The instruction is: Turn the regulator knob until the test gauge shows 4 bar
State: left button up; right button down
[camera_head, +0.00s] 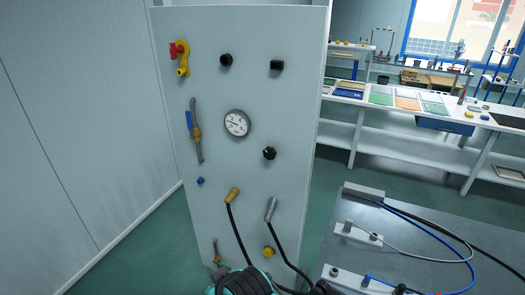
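The round white-faced gauge (237,123) is mounted mid-height on the upright grey panel (290,110). Its needle and marks are too small to read surely. A black knob (269,153) sits below and right of the gauge; a small light mark shows on it. Two more black knob-like parts are higher up, a round one (226,60) and a squarer one (277,65). I cannot tell by label which is the regulator knob.
The panel also bears a red-and-yellow valve (180,55), a blue-handled valve (190,125) and two hose ends (232,195) (271,208). A grey table (400,235) with hoses stands right.

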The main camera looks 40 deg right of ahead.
aim_at(269, 153)
jog(key=z, duration=1.45)
